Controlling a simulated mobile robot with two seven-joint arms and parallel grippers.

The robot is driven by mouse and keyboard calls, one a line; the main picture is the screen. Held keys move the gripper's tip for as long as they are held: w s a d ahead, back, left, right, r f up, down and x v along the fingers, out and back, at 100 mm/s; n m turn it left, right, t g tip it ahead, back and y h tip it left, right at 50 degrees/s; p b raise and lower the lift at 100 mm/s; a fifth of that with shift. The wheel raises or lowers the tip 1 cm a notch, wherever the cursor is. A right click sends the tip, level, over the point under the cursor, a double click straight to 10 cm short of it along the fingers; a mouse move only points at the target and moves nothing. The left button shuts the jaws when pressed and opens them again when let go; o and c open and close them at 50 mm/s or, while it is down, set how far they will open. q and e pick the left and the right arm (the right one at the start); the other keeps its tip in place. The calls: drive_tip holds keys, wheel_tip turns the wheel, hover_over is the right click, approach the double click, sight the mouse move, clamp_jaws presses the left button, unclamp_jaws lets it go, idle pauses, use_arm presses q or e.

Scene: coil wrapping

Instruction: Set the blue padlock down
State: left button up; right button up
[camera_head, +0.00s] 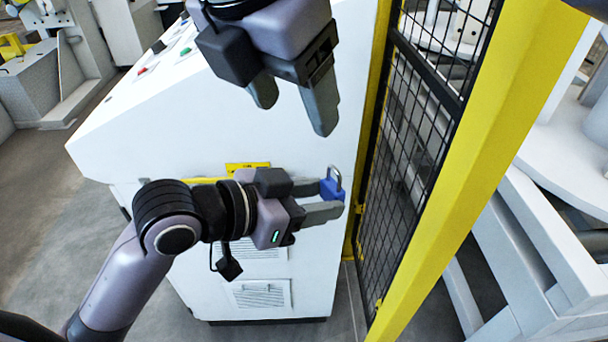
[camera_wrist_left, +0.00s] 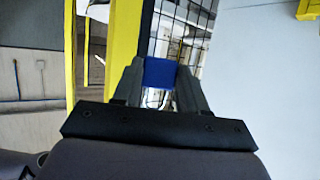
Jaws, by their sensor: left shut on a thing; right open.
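The blue padlock (camera_head: 333,190) with a silver shackle is held between the fingertips of my left gripper (camera_head: 326,200), which is shut on it. In the head view its shackle points up, and it is in front of the white cabinet, near the cabinet's right edge. In the left wrist view the blue padlock body (camera_wrist_left: 159,72) sits between the two grey fingers, with the shackle partly visible below it. My right gripper (camera_head: 293,112) is above the left one in the head view, open and empty, with its fingers pointing down.
A white cabinet (camera_head: 200,120) with a sloped button panel stands behind both grippers. A yellow post (camera_head: 500,140) and black mesh fence (camera_head: 415,130) stand to the right of the padlock. White machinery (camera_head: 560,240) is beyond the fence. Grey floor shows at the left.

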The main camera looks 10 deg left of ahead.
use_arm(q)
drive_tip(key=shift+w+d+f+m+g+h, duration=0.3)
drive_tip(key=shift+d+f+m+g+h, duration=0.15)
drive_tip(key=shift+d+f+m+g, duration=0.25)
drive_tip(key=shift+w+d+f+m+g+h, duration=0.25)
drive_tip(key=shift+d+f+m+g+h, duration=0.2)
drive_tip(key=shift+d+f+m+g, duration=0.2)
use_arm(e)
drive_tip(key=c, duration=0.3)
use_arm(q)
drive_tip(key=shift+d, duration=0.1)
use_arm(e)
drive_tip(key=n+g+y, duration=0.2)
drive_tip(key=n+g, duration=0.2)
drive_tip(key=n, duration=0.5)
hover_over(333, 186)
drive_tip(key=d, duration=0.2)
wheel_tip(333, 186, down, 4)
drive_tip(key=f+n, duration=0.1)
drive_tip(key=n, duration=0.1)
drive_tip(key=f, duration=0.8)
drive_tip(key=d+f, duration=0.1)
drive_tip(key=f, duration=0.3)
drive_tip(key=shift+w+f, duration=0.1)
drive_tip(key=shift+w, duration=0.25)
drive_tip(key=shift+c, duration=0.4)
